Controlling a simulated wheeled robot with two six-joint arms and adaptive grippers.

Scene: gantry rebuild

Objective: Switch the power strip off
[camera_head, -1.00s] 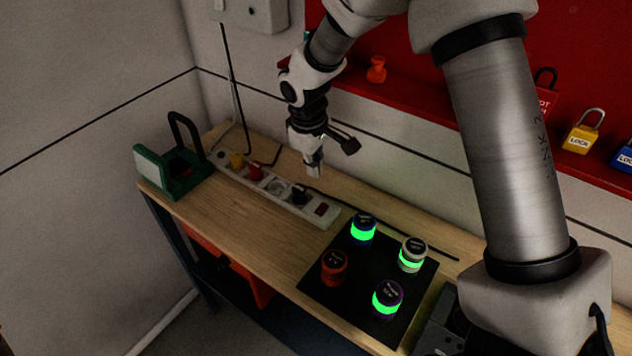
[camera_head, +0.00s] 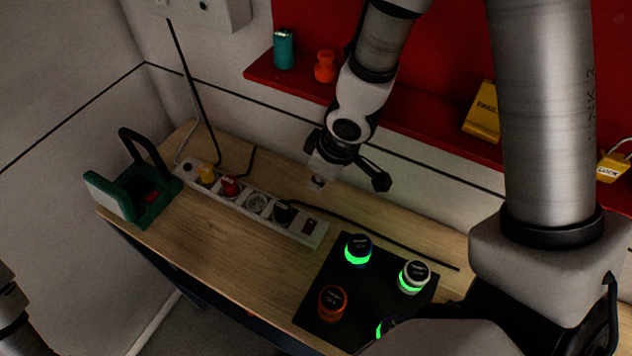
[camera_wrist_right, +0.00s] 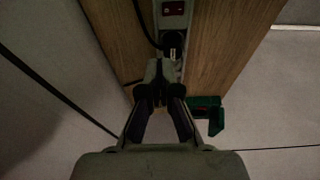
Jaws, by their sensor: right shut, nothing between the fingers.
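The white power strip (camera_head: 243,197) lies along the back of the wooden bench. Its red rocker switch (camera_head: 310,227) is at its right end; I cannot tell which way it is tipped. Yellow, red and black plugs sit in the sockets, the black plug (camera_head: 283,212) nearest the switch. My right gripper (camera_head: 317,183) is shut and empty, above the bench near the switch end and apart from it. In the right wrist view the shut fingers (camera_wrist_right: 160,72) point at the strip (camera_wrist_right: 186,22), with the red switch (camera_wrist_right: 173,8) at the top edge. My left gripper is out of view.
A green holder with a black handle (camera_head: 140,190) stands at the bench's left end. A black mat (camera_head: 312,300) with several round knobs, some ringed green, lies right of the strip. A black cable runs behind it. A red shelf (camera_head: 265,78) is on the wall.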

